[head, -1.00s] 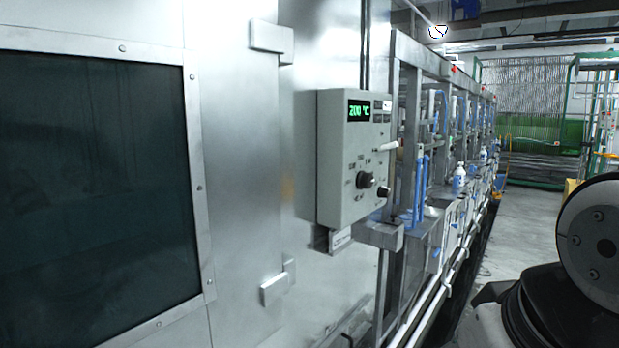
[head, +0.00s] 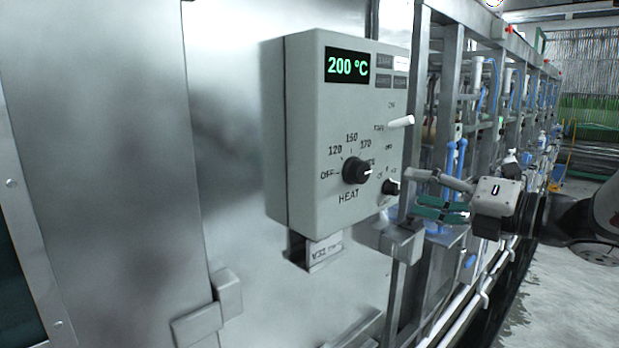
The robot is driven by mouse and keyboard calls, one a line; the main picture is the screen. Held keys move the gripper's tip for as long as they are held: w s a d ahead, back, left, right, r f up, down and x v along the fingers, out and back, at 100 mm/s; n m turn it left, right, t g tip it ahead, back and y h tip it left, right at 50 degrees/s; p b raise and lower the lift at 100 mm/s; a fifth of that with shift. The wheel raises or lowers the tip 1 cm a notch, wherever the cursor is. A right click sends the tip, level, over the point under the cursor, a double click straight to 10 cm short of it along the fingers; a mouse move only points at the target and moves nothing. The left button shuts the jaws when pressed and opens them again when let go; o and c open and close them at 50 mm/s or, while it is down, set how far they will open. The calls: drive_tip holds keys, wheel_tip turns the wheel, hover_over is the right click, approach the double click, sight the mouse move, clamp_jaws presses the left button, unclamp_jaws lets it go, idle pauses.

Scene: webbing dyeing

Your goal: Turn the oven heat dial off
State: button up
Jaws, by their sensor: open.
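The heat dial (head: 356,171) is a round black knob on the front of a grey control box (head: 300,215) in the head view. Its scale reads OFF, 120, 150, 170 and a mark partly hidden by the knob. Its white pointer line faces right, away from OFF at the left. The green display (head: 347,67) reads 200 °C. My gripper (head: 436,205) is open and empty to the right of the box and a little lower than the dial, with its fingers pointing left. It is apart from the dial.
A white lever (head: 401,122) sticks out above and right of the dial. A smaller black knob (head: 390,187) sits low at the box's right edge, near my gripper. Metal frames with blue tubes (head: 462,160) run behind my gripper. Floor (head: 560,310) is clear at the right.

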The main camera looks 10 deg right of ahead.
sight(365, 173)
drive_tip(key=shift+m+t, duration=0.4)
drive_tip(key=shift+m, duration=0.1)
drive_tip(key=x, duration=0.9)
drive_tip(key=d+x, duration=0.1)
drive_tip(key=x, duration=0.3)
drive_tip(key=shift+w+a+r, duration=0.1)
drive_tip(key=shift+w+a, duration=0.05)
drive_tip(key=shift+w, duration=0.4)
drive_tip(key=c, duration=1.1)
